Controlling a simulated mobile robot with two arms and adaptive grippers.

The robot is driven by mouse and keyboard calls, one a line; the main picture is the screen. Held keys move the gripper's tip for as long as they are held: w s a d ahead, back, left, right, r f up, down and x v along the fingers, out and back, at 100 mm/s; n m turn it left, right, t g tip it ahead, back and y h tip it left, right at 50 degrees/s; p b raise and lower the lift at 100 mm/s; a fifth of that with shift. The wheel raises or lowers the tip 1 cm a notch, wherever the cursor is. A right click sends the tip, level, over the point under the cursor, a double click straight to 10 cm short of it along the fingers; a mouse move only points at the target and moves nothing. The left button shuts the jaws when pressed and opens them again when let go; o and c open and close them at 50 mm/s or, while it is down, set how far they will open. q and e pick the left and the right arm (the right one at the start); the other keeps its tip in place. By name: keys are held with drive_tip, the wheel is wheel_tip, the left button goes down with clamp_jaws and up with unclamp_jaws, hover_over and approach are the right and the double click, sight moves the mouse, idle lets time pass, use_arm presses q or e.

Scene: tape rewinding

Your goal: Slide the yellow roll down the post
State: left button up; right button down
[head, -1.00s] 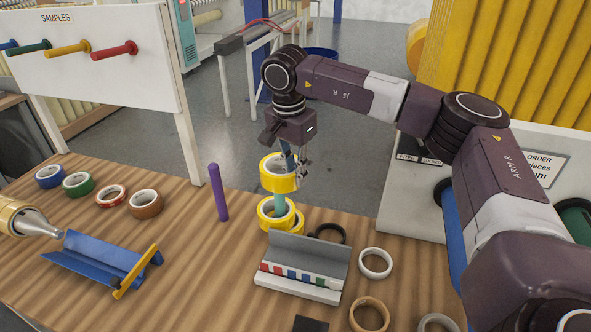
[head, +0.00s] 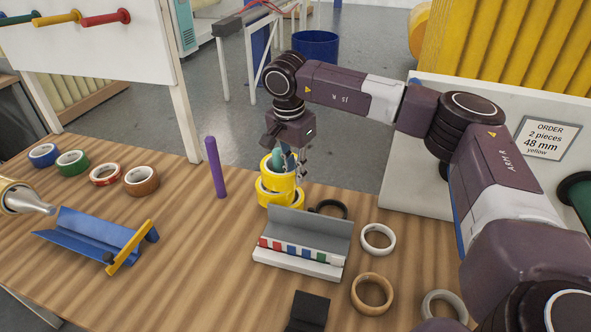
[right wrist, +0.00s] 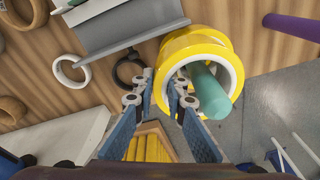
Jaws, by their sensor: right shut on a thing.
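The held yellow roll (head: 266,168) is around the teal post (head: 278,157), just above more yellow tape (head: 269,197) at the post's foot. I cannot tell whether it touches the tape below. My right gripper (head: 289,165) reaches down from above and is shut on this roll's wall. In the right wrist view the yellow roll (right wrist: 236,82) has the teal post (right wrist: 206,88) passing through its hole, and the fingertips (right wrist: 163,78) are at its rim. The post's lower part is hidden by tape. My left gripper is not in view.
A grey stand with coloured blocks (head: 297,271) is just in front of the post. A purple rod (head: 215,168) stands to the left. A black ring (head: 331,208), a white ring (head: 377,239) and a tan ring (head: 372,293) lie to the right. A blue trough (head: 86,238) is at the left.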

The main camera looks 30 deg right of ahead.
drive_tip(key=c, duration=1.9)
unclamp_jaws()
drive_tip(key=r, duration=0.4)
drive_tip(key=a+r, duration=0.1)
drive_tip(key=r, duration=0.7)
drive_tip(key=shift+s+a, duration=0.2)
drive_tip(key=shift+s, duration=0.1)
drive_tip(key=shift+f, duration=0.1)
